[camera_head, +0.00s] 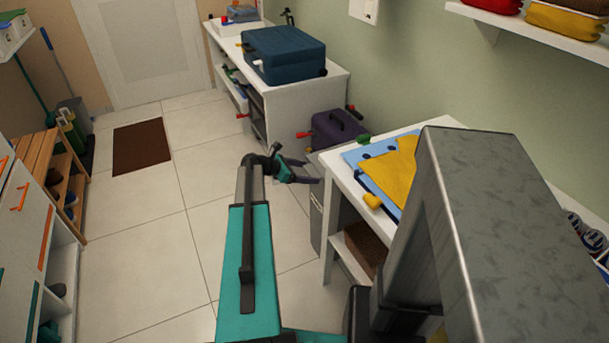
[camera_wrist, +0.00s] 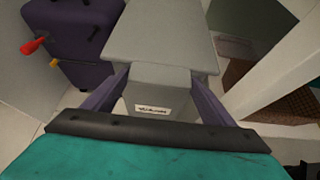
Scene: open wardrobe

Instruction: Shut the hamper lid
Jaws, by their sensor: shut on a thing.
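The grey hamper (camera_head: 317,215) stands on the floor beside the white table; its front with a small white label also shows in the wrist view (camera_wrist: 153,109). Its pale grey lid (camera_wrist: 165,38) spreads out above the front, with a narrower tab at its near edge. I cannot tell whether the lid lies fully down on the rim. My gripper (camera_wrist: 160,76) has its two purple fingers on either side of this tab, shut on it. In the head view my gripper (camera_head: 308,172) is at the hamper's top, and much of the lid is hidden.
A purple suitcase (camera_head: 338,132) stands just beyond the hamper and shows left in the wrist view (camera_wrist: 72,35). The white table (camera_head: 345,190) with folded cloths is close on the right, a woven basket (camera_head: 365,247) beneath. Tiled floor (camera_head: 150,240) is free on the left.

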